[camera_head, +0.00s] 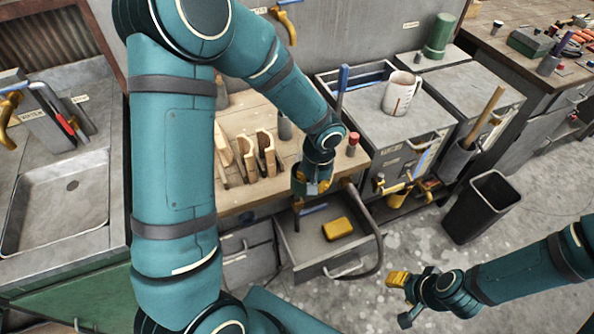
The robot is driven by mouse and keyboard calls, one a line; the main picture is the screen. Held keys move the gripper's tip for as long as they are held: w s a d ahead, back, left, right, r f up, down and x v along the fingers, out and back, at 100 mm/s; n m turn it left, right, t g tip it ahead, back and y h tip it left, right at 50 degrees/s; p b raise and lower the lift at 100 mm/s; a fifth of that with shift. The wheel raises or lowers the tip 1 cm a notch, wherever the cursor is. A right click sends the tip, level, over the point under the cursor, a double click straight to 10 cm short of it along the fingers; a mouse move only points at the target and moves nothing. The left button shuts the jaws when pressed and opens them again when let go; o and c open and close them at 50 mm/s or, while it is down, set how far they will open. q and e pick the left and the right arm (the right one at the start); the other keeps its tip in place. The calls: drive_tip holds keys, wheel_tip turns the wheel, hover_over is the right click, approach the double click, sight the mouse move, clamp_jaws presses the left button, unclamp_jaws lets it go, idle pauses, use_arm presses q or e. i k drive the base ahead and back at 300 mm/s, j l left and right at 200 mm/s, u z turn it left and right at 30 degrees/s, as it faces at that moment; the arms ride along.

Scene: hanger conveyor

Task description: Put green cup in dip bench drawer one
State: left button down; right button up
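A green cylinder (439,36), the only cup-like green thing I see, stands upright at the back of the grey bench, top right. A drawer (362,257) below the wooden bench top is pulled open. A yellow block (337,229) and a blue item lie in it. My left gripper (312,188) points down over the drawer's back edge, far from the green cylinder. Its fingertips are small and partly hidden, so its grip is unclear. My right gripper (402,298) is over the floor at lower right, with its fingers apart and nothing visible between them.
A white cup with red marks (400,92) stands on the grey bench. Wooden pieces (258,152) stand on the wooden bench top, near my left arm. A red-topped item (352,144) stands close to my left gripper. A black bin (481,207) stands on the floor; floor beside it is clear.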

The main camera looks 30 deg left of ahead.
sight(302, 251)
drive_tip(key=k+j+z, duration=0.1)
drive_tip(key=j+z, duration=0.3)
drive_tip(key=k+j+z, duration=0.1)
drive_tip(key=j+z, duration=0.25)
drive_tip(key=k+j+z, duration=0.15)
drive_tip(key=z, duration=0.25)
